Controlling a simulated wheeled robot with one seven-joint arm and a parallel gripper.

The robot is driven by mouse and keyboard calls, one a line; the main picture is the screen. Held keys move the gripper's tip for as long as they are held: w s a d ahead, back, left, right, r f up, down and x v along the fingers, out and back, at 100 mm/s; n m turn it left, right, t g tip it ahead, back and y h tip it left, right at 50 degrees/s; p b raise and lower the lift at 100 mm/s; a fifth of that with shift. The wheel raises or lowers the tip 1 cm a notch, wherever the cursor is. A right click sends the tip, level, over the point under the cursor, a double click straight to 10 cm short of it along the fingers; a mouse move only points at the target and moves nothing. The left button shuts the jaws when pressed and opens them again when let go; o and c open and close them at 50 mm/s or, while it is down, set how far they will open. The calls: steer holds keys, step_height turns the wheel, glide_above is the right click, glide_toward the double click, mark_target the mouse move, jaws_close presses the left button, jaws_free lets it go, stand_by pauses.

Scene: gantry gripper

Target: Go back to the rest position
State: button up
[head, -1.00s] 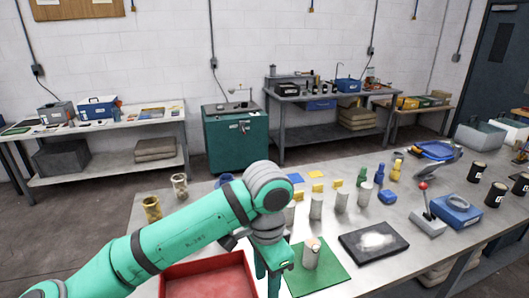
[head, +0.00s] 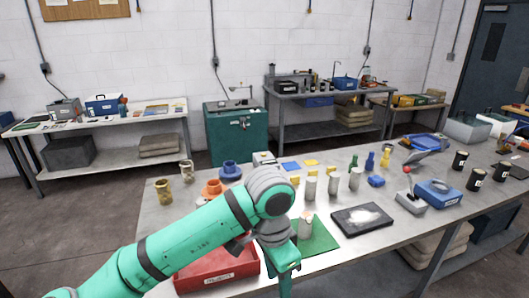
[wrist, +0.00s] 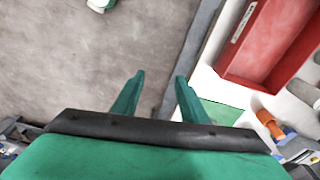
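My gripper (wrist: 160,75) is open and empty in the wrist view, its two green fingers apart above grey floor by the table's edge. In the head view my gripper hangs at the table's front edge, with its fingertips not clearly seen. A pale cylinder (head: 305,226) stands on the green mat (head: 322,240), just right of my wrist. The red tray (head: 215,275) lies left of my gripper, partly behind my arm. It also shows at the upper right of the wrist view (wrist: 262,50).
Several pale cylinders (head: 333,182) stand behind the mat. A black tray with white powder (head: 362,220) lies to the right, with a red-knobbed lever box (head: 411,202) beyond. An orange flanged part (head: 213,188) and brassy cups (head: 163,191) stand at the left. The floor in front is clear.

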steer(key=w+d+r+n+t+h, duration=0.1)
steer(key=w+d+n+t+h, duration=0.25)
steer(key=d+h, duration=0.55)
steer(key=w+d+r+n+t+h, duration=0.1)
steer(key=w+d+n+t+h, duration=0.3)
steer(key=d, duration=1)
steer(key=s+a+f+n+t+y, duration=0.45)
steer(key=s+a+f, duration=0.35)
steer(key=f, duration=0.3)
steer(key=s+a+f+n+t+y, duration=0.4)
steer(key=s+a+f+n+y, duration=0.3)
steer(key=f, duration=0.3)
steer(key=s+a+f+m, duration=0.1)
steer(key=s+a+m, duration=0.1)
steer(key=s, duration=0.6)
steer(key=s+a+f+m+y, duration=0.1)
steer(key=s+a+m, duration=0.1)
steer(key=s+a, duration=0.3)
steer(key=s+a+f+m+g+y, duration=0.1)
steer(key=s+a, duration=0.3)
steer(key=s, duration=0.6)
steer(key=shift+s+m, duration=0.35)
steer(key=shift+m, duration=0.25)
